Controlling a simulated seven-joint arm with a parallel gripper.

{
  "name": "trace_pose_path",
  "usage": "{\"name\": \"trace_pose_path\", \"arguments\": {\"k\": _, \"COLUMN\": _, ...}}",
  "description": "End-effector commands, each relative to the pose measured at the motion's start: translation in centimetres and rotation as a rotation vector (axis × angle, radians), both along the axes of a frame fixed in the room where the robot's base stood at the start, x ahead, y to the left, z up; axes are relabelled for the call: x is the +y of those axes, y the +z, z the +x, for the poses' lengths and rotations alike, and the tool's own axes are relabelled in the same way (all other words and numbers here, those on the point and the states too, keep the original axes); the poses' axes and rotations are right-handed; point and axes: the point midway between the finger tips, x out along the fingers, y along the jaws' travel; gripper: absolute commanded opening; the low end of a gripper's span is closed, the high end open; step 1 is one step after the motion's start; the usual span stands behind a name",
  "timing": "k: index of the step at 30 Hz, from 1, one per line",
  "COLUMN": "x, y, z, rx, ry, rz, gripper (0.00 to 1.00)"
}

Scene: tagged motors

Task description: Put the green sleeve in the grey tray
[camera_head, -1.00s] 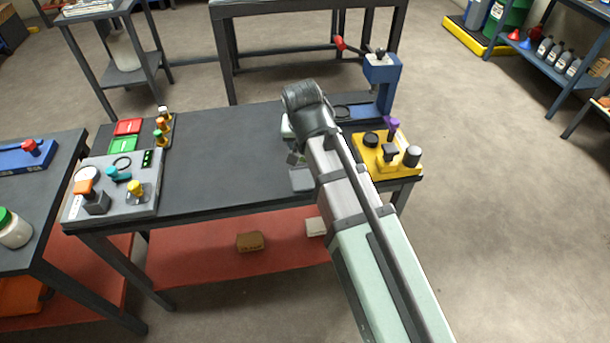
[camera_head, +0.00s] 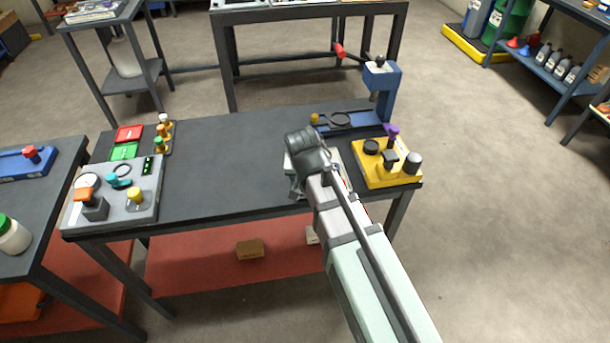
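A small green-topped piece (camera_head: 158,143) stands at the near end of a narrow holder on the left of the dark table; it may be the green sleeve, but it is too small to be sure. A grey tray-like panel (camera_head: 148,204) at the table's front left bears several parts. My gripper (camera_head: 296,190) is over the table's right half, well to the right of both. It points down behind my arm, so its fingers are mostly hidden. A pale flat thing (camera_head: 343,161) lies partly hidden beneath my arm, and I cannot tell what it holds.
Red (camera_head: 130,132) and green (camera_head: 124,151) flat trays lie at the left. A blue press (camera_head: 384,78) stands at the back right. A yellow block (camera_head: 401,178) with several knobs is right of my arm. The middle of the dark table (camera_head: 225,150) is clear.

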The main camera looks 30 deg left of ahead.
Motion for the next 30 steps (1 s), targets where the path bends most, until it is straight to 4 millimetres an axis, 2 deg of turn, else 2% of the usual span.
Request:
{"name": "trace_pose_path", "arguments": {"k": 14, "x": 0.01, "y": -0.66, "z": 0.02, "rx": -0.002, "ry": 0.000, "rz": 0.001, "gripper": 0.16}}
{"name": "trace_pose_path", "arguments": {"k": 15, "x": 0.02, "y": -0.64, "z": 0.01, "rx": -0.001, "ry": 0.000, "rz": 0.000, "gripper": 0.63}}
{"name": "trace_pose_path", "arguments": {"k": 22, "x": 0.02, "y": -0.62, "z": 0.01, "rx": -0.001, "ry": 0.000, "rz": 0.000, "gripper": 0.85}}
{"name": "trace_pose_path", "arguments": {"k": 30, "x": 0.02, "y": -0.53, "z": 0.02, "rx": -0.001, "ry": 0.000, "rz": 0.000, "gripper": 0.85}}
